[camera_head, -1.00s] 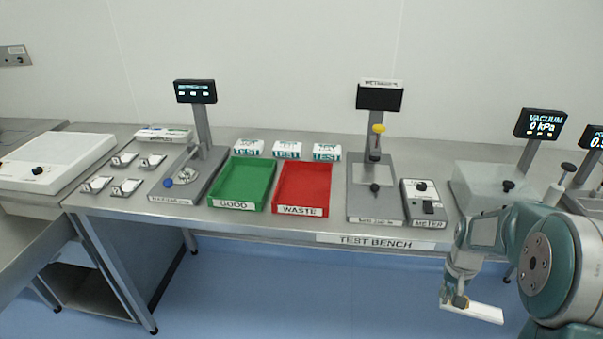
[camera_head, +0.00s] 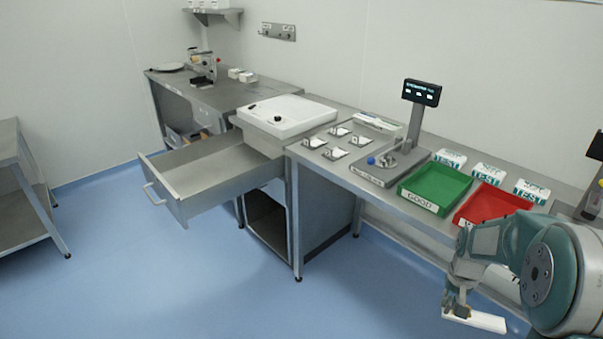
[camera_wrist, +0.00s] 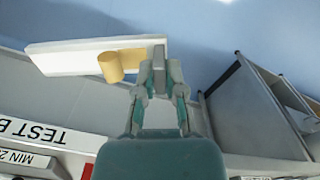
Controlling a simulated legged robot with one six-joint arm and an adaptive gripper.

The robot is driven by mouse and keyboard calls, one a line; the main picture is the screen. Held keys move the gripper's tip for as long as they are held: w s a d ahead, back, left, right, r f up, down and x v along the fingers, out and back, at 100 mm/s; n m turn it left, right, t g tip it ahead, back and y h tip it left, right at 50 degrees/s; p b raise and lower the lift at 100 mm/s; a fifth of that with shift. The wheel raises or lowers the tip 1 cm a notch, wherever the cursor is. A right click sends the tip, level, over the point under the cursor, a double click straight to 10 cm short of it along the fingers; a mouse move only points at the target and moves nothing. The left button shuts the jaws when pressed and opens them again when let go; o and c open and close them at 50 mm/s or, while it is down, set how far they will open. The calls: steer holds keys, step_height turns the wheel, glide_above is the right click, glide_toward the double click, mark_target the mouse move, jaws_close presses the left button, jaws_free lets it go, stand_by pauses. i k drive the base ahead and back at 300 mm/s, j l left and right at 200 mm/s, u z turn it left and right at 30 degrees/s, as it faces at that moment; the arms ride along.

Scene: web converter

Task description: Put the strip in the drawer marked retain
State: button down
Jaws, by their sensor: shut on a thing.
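My gripper (camera_head: 458,308) is shut on a white strip (camera_head: 486,321) at the lower right of the head view, in front of the bench. In the wrist view my gripper (camera_wrist: 160,72) holds the strip (camera_wrist: 75,58) by one end, and the strip reaches out to the left with a tan, rounded piece on it. An open drawer (camera_head: 205,190) is pulled out at the centre left of the head view, with a handle on its front. Its inside looks empty. No label reading retain can be made out on it.
The bench (camera_head: 345,181) runs between the drawer and my arm. It holds a green GOOD tray (camera_head: 413,199), a red tray (camera_head: 463,217) and several white TEST boxes. A shelf unit (camera_head: 22,200) stands at the far left. Blue floor in front of the drawer is clear.

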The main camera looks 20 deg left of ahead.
mark_target(224, 176)
steer(key=i+j+u, duration=0.2)
steer(key=j+u, duration=0.15)
steer(key=u, duration=0.15)
steer(key=i+j+u, duration=0.25)
steer(key=u, duration=0.25)
steer(key=i+j, duration=0.2)
steer(key=i, duration=0.2)
steer(key=i+j, duration=0.45)
steer(key=i, duration=0.3)
